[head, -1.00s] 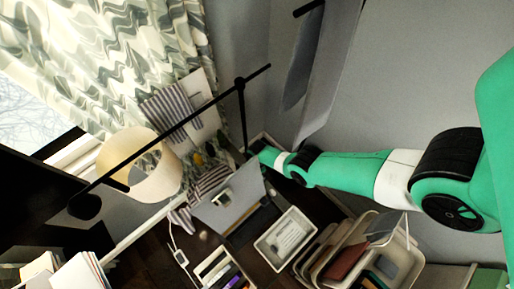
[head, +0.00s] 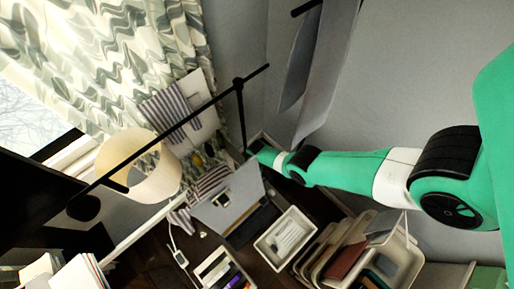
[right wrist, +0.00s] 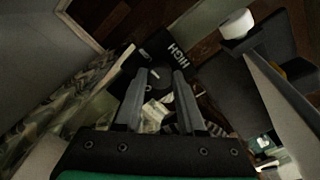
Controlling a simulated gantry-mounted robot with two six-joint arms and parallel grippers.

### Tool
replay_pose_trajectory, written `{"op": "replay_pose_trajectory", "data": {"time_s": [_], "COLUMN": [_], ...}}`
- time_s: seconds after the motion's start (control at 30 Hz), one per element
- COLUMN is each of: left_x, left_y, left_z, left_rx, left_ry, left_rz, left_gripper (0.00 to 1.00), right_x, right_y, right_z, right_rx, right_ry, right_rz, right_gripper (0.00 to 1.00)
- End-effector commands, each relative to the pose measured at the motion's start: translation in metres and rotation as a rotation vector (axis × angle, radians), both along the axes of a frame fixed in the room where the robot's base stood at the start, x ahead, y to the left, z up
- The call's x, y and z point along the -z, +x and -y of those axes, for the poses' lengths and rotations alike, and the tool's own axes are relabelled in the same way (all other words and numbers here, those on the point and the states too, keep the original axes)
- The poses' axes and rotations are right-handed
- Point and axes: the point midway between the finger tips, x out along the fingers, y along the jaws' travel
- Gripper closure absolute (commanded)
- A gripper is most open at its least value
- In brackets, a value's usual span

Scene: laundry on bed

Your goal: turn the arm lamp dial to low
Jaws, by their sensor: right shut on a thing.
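The black arm lamp (head: 240,115) shows in the head view, its long thin arm running down left across a pale round shade. In the right wrist view its dark base (right wrist: 176,66) carries the white word HIGH. A round dark dial (right wrist: 157,76) with a small light mark sits on it. My right gripper (right wrist: 159,84) is shut on the dial, with a finger on either side. In the head view the green right arm reaches in from the right, and its tip is small and partly hidden near the lamp pole. My left gripper is not in view.
A white tray (head: 285,238), stacked trays (head: 345,262) and a pen box (head: 220,270) stand on the dark desk below the arm. A grey panel (head: 230,205) lies close to the lamp. Patterned curtains (head: 110,60) hang at the upper left.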

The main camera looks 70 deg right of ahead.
Motion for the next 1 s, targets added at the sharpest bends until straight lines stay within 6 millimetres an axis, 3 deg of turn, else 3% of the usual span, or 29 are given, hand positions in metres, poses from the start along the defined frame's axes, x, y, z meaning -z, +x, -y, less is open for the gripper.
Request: {"op": "replay_pose_trajectory", "data": {"time_s": [0.2, 0.23, 0.4, 0.73, 1.0], "left_x": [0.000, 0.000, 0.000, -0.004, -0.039], "left_y": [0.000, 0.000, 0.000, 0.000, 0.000], "left_z": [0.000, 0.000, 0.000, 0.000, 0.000], "left_rx": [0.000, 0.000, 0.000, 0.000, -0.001], "left_ry": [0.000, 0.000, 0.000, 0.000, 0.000], "left_rz": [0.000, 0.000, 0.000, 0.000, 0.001], "left_gripper": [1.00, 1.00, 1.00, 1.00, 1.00], "right_x": [0.000, 0.000, 0.000, -0.004, -0.041], "right_y": [0.000, 0.000, 0.000, 0.000, 0.008], "right_z": [0.000, 0.000, 0.000, 0.000, -0.006], "right_rx": [-0.001, -0.001, -0.002, -0.003, -0.025], "right_ry": [0.000, 0.000, 0.000, 0.000, 0.000], "right_rz": [0.000, 0.000, 0.000, 0.000, 0.001], "right_gripper": [1.00, 0.58, 0.31, 0.31, 0.31]}}
